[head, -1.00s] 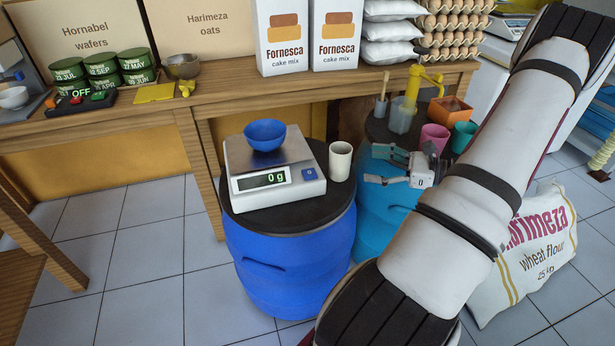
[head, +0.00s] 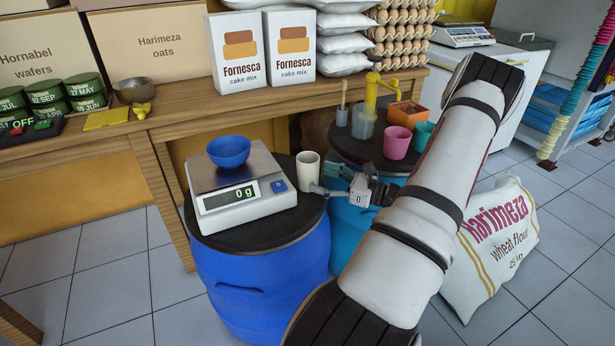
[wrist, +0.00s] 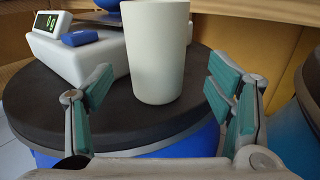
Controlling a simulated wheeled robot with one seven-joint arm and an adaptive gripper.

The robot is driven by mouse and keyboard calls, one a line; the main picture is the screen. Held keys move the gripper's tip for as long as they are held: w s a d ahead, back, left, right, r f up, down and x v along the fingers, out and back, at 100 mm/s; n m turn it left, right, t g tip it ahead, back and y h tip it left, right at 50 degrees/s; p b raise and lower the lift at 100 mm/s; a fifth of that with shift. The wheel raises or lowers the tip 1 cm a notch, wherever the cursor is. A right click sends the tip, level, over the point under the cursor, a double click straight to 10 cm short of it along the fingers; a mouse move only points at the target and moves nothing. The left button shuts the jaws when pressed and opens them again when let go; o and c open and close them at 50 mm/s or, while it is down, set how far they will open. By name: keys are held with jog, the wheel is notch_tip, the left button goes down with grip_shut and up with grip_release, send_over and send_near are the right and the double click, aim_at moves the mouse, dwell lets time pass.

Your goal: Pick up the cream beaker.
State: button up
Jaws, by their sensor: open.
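The cream beaker (head: 307,171) stands upright on the black lid of the blue barrel, right of the scale. In the wrist view the beaker (wrist: 157,52) is large and stands ahead of my fingers, between their lines, a little nearer the left one. My gripper (head: 333,183) is open and empty, just right of the beaker in the head view. In the wrist view its teal-padded fingers (wrist: 165,92) are spread wide. I cannot tell whether a finger touches the beaker.
A scale (head: 250,205) reading 0 g bears a blue bowl (head: 229,151) close left of the beaker. Behind my gripper, a second barrel holds a pink cup (head: 397,142), a teal cup (head: 422,135), an orange box (head: 408,113) and a yellow-pump container (head: 364,122). A flour sack (head: 497,245) stands right.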

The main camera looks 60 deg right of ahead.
aim_at(307, 173)
jog(key=w+b, duration=0.1)
jog(key=w, duration=0.1)
jog(key=w+a+b, duration=0.1)
jog(key=w, duration=0.2)
jog(key=shift+r, duration=0.2)
jog(key=c, duration=1.4)
